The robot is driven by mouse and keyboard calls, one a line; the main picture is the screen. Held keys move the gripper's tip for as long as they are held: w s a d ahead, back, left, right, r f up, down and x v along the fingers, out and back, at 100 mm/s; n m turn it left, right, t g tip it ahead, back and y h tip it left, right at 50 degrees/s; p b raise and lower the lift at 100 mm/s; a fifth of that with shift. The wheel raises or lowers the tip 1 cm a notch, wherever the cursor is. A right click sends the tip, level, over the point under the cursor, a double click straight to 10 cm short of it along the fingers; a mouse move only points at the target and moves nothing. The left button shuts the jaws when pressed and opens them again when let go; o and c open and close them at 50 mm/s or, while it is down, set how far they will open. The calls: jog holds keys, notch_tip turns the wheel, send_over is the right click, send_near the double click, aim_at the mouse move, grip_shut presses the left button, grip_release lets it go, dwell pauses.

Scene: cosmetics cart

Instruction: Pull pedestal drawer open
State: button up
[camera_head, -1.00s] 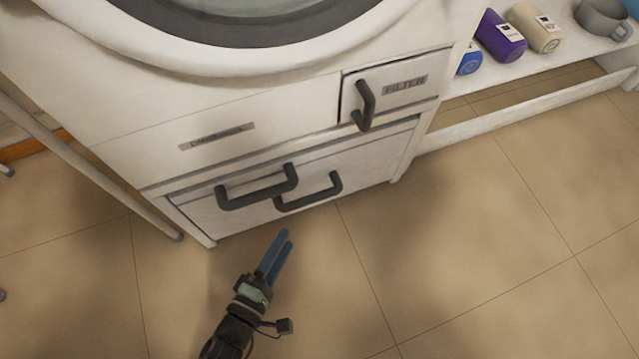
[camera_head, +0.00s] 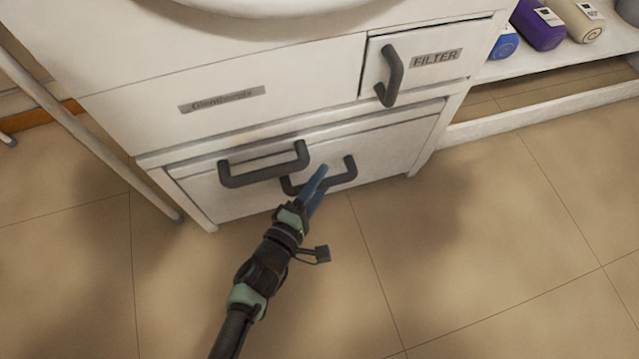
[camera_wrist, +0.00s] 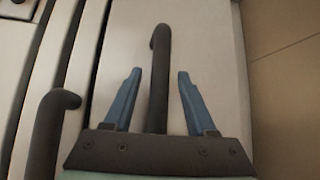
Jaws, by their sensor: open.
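The white pedestal drawer (camera_head: 395,147) is under the front-loading machine and looks shut. Two dark bar handles show at its front: an upper left handle (camera_head: 262,171) and a lower right handle (camera_head: 340,180). My gripper (camera_head: 316,180) is open at the lower right handle and covers part of it in the head view. In the wrist view, that handle (camera_wrist: 159,50) runs between the two blue fingers, with a gap on each side. The upper left handle (camera_wrist: 45,130) is left of the fingers there. I cannot tell how deep the handle sits between them.
A FILTER door (camera_head: 430,62) with its own dark handle (camera_head: 390,75) is above right. A labelled panel (camera_head: 290,85) is above left. A pale pole (camera_head: 90,130) stands left. A low white shelf (camera_head: 560,105) with bottles is at right. The tiled floor in front is clear.

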grip_shut()
dwell(1.4)
